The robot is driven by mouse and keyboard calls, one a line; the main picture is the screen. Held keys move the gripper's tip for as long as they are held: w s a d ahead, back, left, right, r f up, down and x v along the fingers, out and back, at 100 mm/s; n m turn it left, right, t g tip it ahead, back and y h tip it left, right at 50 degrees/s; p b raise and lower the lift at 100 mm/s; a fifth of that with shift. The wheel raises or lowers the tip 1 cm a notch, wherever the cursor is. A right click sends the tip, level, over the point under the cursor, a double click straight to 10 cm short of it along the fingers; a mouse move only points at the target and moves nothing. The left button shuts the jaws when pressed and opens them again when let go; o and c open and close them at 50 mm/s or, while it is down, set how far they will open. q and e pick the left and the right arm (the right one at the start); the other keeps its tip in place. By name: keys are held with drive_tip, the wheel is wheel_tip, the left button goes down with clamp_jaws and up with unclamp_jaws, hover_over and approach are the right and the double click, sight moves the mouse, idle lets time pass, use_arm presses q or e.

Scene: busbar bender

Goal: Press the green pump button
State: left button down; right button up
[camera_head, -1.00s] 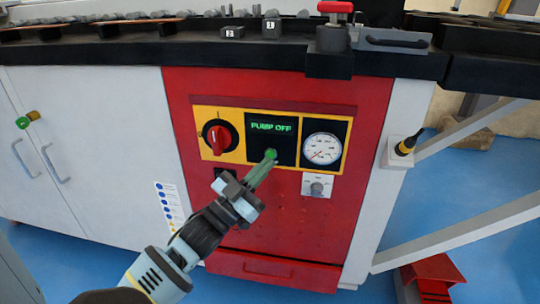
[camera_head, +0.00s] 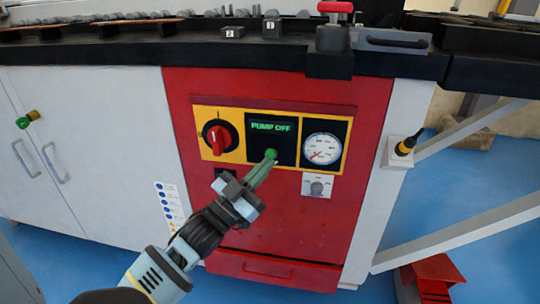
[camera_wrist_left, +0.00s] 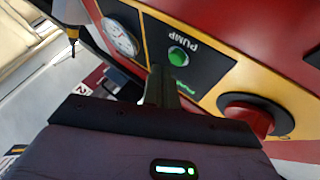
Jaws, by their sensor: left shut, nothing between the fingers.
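The green pump button (camera_head: 271,153) is on a black panel below a display (camera_head: 271,127) that reads PUMP OFF. My left gripper (camera_head: 267,163) is shut and empty, its fingertips just below the button and overlapping its lower edge. In the left wrist view the green button (camera_wrist_left: 178,55) shows under the word PUMP, a little right of and beyond the shut fingertips (camera_wrist_left: 158,72). I cannot tell whether the tips touch it. My right gripper is not in view.
A red rotary switch (camera_head: 218,136) is left of the button, and a round gauge (camera_head: 322,148) is right of it.

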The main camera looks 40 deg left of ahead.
use_arm(q)
drive_tip(key=shift+w, duration=0.15)
drive_tip(key=shift+w+a, duration=0.2)
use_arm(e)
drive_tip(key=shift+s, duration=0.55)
use_arm(q)
drive_tip(key=shift+w+a, duration=0.1)
drive_tip(key=shift+w, duration=0.1)
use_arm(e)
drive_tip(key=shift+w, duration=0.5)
use_arm(q)
drive_tip(key=shift+w+a, duration=0.1)
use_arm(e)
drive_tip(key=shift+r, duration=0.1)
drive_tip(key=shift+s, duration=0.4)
use_arm(q)
drive_tip(key=shift+s+d+p, duration=0.45)
drive_tip(key=shift+s+p, duration=0.2)
drive_tip(key=shift+s, duration=0.05)
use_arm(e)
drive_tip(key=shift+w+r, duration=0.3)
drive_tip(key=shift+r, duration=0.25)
